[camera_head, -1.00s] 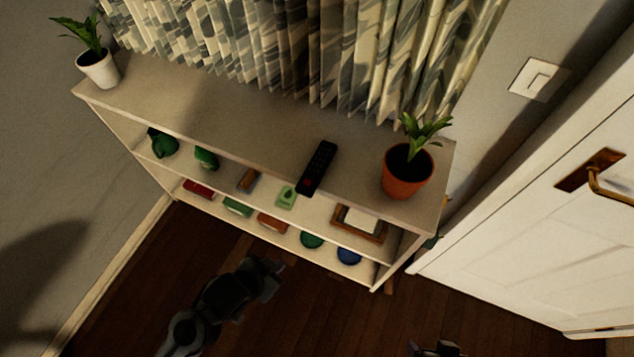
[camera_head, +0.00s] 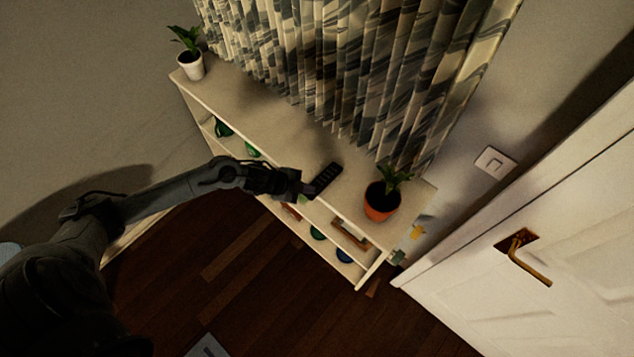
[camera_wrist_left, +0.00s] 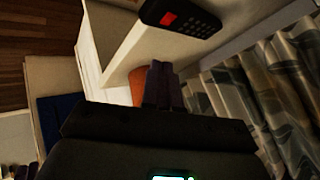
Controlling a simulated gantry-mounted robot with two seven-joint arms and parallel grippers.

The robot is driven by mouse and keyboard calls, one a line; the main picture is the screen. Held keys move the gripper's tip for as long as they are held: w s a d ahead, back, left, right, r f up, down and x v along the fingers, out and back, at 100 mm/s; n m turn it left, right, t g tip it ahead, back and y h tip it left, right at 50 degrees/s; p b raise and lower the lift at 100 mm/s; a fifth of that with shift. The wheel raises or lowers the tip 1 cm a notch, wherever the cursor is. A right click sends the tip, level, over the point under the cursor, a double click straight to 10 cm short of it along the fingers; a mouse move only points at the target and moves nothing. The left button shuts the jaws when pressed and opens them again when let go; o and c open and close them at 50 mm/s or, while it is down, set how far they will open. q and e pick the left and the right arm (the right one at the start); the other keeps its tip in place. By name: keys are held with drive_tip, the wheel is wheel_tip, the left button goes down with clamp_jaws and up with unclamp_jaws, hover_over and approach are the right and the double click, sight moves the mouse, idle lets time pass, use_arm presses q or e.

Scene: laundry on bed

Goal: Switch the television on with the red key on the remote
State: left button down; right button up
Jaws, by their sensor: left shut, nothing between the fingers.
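The black remote (camera_head: 327,174) lies on the top of the low white shelf unit (camera_head: 272,122), close to its front edge. In the left wrist view the remote (camera_wrist_left: 195,16) is at the top, partly cut off by the frame edge. Its red key (camera_wrist_left: 168,18) shows at the near end. My left gripper (camera_head: 310,189) is shut and empty, its tips by the remote's near end. In the left wrist view its fingers (camera_wrist_left: 161,86) appear apart from the red key; whether they touch the remote is unclear. My right gripper is not in view. No television shows.
A potted plant in a terracotta pot (camera_head: 381,202) stands right of the remote. A white-potted plant (camera_head: 191,66) stands at the far left end. Patterned curtains (camera_head: 330,70) hang behind the shelf. A white door (camera_head: 540,250) is at the right.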

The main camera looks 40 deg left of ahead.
use_arm(q)
wheel_tip(320, 180, up, 6)
drive_tip(key=w+a+p, duration=0.1)
drive_tip(key=w, duration=0.1)
drive_tip(key=shift+w+a+t+p, duration=0.3)
drive_tip(key=shift+w+a+p, duration=0.05)
drive_tip(key=shift+w, duration=0.05)
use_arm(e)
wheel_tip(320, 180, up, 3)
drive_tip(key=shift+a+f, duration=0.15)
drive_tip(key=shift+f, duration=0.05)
use_arm(q)
drive_tip(key=shift+f, duration=0.2)
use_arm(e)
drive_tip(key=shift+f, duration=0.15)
use_arm(q)
wheel_tip(320, 180, down, 7)
drive_tip(key=b, duration=0.6)
drive_tip(key=shift+r+b, duration=0.15)
drive_tip(key=shift+b, duration=0.15)
drive_tip(key=shift+f+b, duration=0.55)
drive_tip(key=shift+f, duration=0.35)
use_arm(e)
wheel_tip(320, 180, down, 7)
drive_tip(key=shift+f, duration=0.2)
